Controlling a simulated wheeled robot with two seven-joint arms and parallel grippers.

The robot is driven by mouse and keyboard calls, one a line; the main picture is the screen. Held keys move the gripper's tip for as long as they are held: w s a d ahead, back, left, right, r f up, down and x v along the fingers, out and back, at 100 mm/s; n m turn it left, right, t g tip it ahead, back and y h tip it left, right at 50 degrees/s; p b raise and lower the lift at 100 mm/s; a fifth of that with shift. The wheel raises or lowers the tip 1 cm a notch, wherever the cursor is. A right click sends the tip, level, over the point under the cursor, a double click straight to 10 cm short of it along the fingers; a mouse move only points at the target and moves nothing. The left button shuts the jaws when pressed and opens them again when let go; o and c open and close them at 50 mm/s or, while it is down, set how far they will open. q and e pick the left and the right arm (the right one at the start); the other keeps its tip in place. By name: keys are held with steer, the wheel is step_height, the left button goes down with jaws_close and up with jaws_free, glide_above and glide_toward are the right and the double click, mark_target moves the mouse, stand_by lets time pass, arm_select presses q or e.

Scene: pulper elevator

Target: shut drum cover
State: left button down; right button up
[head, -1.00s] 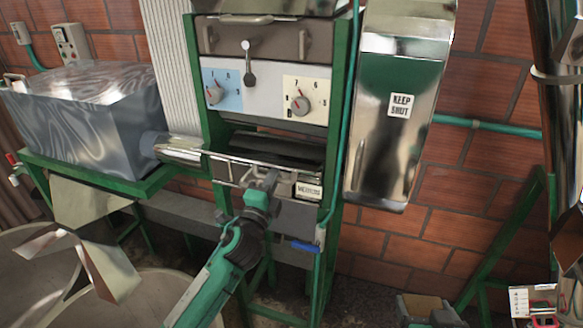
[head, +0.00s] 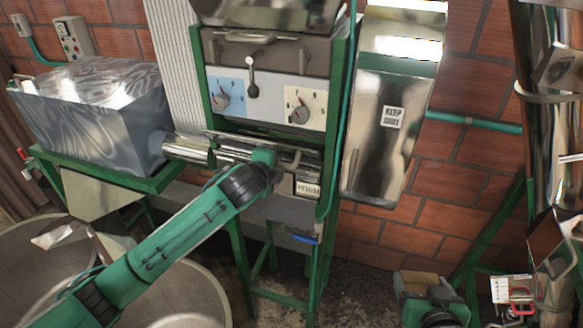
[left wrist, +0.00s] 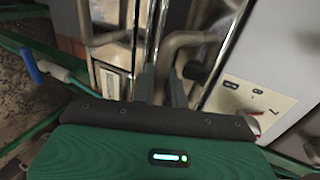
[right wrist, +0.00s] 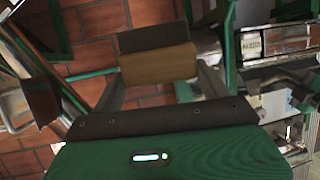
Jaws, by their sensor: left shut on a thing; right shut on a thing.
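The pulper's drum cover (head: 222,152) is a polished metal piece with a rail, low in the green frame under the dials. My left gripper (head: 284,160) is at its right part. In the left wrist view my left gripper (left wrist: 168,88) is shut on a bent grey handle (left wrist: 180,45) beside polished metal. The cover's exact angle is partly hidden by my arm and the gripper. My right gripper (right wrist: 158,80) is shut on a brown block (right wrist: 158,66) with a dark face, away from the pulper. The block also shows in the head view (head: 420,281), low at right.
A grey tank (head: 95,115) stands left of the pulper. A tall polished housing labelled KEEP SHUT (head: 385,150) stands close on the right. Round vats (head: 185,300) lie below left. A blue-handled lever (head: 303,238) is under the drum. A metal pipe column rises at far right.

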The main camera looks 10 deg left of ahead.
mark_target(279, 145)
arm_select(q)
steer(key=shift+w+d+r+g+y, duration=0.1)
steer(key=shift+w+r+g+y, duration=0.15)
steer(key=shift+w+r+g, duration=0.6)
steer(key=shift+w+d+r+g+y, duration=0.1)
steer(key=shift+w+r+g+y, duration=0.15)
steer(key=shift+g, duration=1.15)
steer(key=shift+w+d+r+g+y, duration=0.15)
steer(key=shift+w+r+g, duration=0.4)
steer(key=shift+g, duration=0.6)
steer(key=shift+a, duration=0.1)
steer(key=c, duration=1.8)
jaws_free()
steer(key=shift+w, duration=0.1)
arm_select(e)
steer(key=shift+w, duration=0.1)
step_height(279, 145, down, 5)
steer(key=b, duration=0.4)
steer(key=shift+r+b, duration=0.15)
steer(key=shift+b, duration=0.2)
arm_select(q)
steer(key=v, duration=1.2)
